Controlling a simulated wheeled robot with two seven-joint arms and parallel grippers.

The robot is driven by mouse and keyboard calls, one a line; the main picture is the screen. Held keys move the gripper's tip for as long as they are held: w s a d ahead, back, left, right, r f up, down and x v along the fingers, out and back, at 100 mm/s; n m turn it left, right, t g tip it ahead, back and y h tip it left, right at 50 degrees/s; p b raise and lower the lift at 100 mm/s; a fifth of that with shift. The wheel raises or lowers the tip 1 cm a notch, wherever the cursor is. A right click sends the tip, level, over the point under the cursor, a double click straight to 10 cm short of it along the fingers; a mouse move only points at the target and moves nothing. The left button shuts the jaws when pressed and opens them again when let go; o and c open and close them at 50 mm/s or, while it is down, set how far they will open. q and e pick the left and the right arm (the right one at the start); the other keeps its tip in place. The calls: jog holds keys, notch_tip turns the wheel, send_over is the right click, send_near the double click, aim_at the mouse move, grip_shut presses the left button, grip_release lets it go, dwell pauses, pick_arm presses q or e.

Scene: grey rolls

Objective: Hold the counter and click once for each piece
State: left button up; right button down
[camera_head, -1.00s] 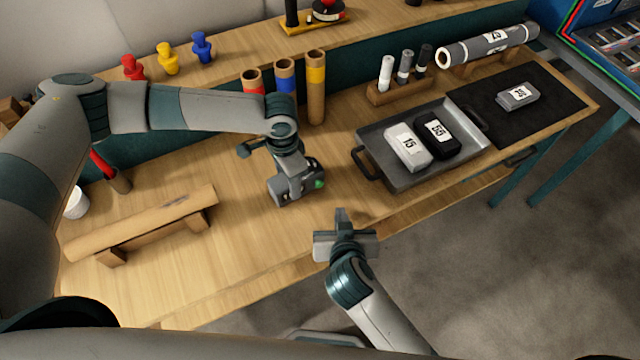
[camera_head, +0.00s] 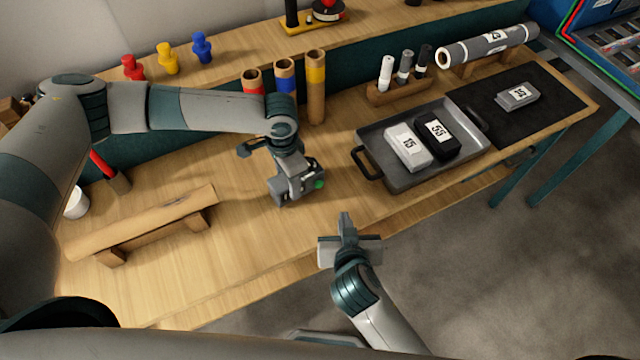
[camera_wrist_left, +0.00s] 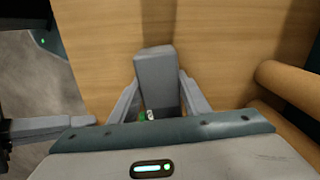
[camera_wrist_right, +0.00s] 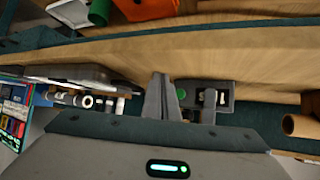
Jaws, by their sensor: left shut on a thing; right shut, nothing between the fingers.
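The counter is a small dark grey box (camera_head: 303,194) with a green button on its right end. My left gripper (camera_head: 287,186) is shut on it, just above the bench; it also fills the space between the fingers in the left wrist view (camera_wrist_left: 157,75). My right gripper (camera_head: 345,222) is shut and empty, apart from the counter, near the bench's front edge. In the right wrist view the counter's green button (camera_wrist_right: 182,94) shows just beside the fingertips. A white piece marked 15 (camera_head: 405,154) and a black piece marked 55 (camera_head: 443,146) lie in the tray (camera_head: 386,187).
A grey labelled piece (camera_head: 508,101) lies on the black mat (camera_head: 560,103). A grey roll (camera_head: 480,48) rests on a wooden holder. Upright tubes (camera_head: 316,100) stand behind the counter; a wooden rail (camera_head: 140,228) stands left. The bench front is clear.

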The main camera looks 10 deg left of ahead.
jog(key=shift+w+a, duration=1.15)
jog(key=shift+w, duration=0.3)
jog(key=shift+w+a, duration=1.15)
jog(key=shift+w, duration=0.25)
jog(key=shift+w+a, duration=0.1)
jog(key=shift+w+a, duration=0.15)
jog(key=shift+w, duration=0.05)
jog(key=shift+w+a+r, duration=0.1)
jog(key=shift+w+a, duration=0.25)
jog(key=shift+w, duration=0.1)
dwell(1.2)
jog(key=shift+s+d, duration=0.1)
jog(key=shift+s, duration=0.05)
jog(key=shift+s+d, duration=0.5)
jog(key=shift+s, duration=0.1)
jog(key=shift+s+d, duration=0.1)
jog(key=shift+s+d, duration=0.75)
jog(key=shift+s, duration=0.2)
jog(key=shift+s+d, duration=0.75)
jog(key=shift+s, duration=0.15)
dwell(0.5)
